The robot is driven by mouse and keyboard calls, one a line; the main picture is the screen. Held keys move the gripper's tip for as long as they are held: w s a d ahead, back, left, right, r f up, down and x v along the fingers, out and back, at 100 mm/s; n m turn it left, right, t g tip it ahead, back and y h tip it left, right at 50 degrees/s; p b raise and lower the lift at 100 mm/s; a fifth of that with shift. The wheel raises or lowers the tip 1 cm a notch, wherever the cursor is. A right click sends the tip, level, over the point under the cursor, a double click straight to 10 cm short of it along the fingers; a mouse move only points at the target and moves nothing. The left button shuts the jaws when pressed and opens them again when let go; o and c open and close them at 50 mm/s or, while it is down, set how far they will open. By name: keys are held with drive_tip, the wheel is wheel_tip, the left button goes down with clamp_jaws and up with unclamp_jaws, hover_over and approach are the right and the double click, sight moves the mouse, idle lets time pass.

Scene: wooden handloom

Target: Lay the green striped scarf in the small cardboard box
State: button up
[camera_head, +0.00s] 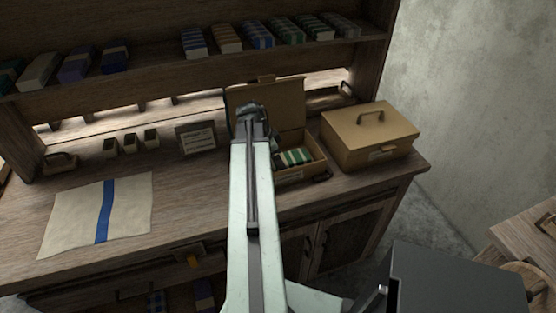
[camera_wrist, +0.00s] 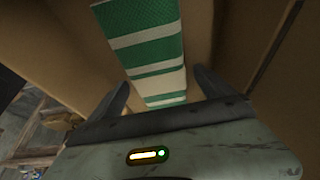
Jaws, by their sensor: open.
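The green and white striped scarf (camera_head: 294,157) lies folded inside the small open cardboard box (camera_head: 291,177) on the wooden bench. The box's lid (camera_head: 282,103) stands up at the back. My gripper (camera_head: 252,112) is over the left part of the box, and my arm hides part of the box. In the wrist view the scarf (camera_wrist: 145,45) lies between and beyond the two open fingers of my gripper (camera_wrist: 160,88), and brown box walls (camera_wrist: 55,40) surround it. I see no scarf held in the fingers.
A closed cardboard box (camera_head: 369,137) with a handle stands to the right. A cream cloth with a blue stripe (camera_head: 130,205) lies at the bench's left. A small sign (camera_head: 197,139) and several small blocks stand behind. Folded textiles line the shelf (camera_head: 150,68) above.

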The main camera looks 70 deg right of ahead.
drive_tip(key=p+v, duration=0.7)
drive_tip(key=v, duration=0.1)
drive_tip(key=shift+f, duration=0.1)
idle(0.4)
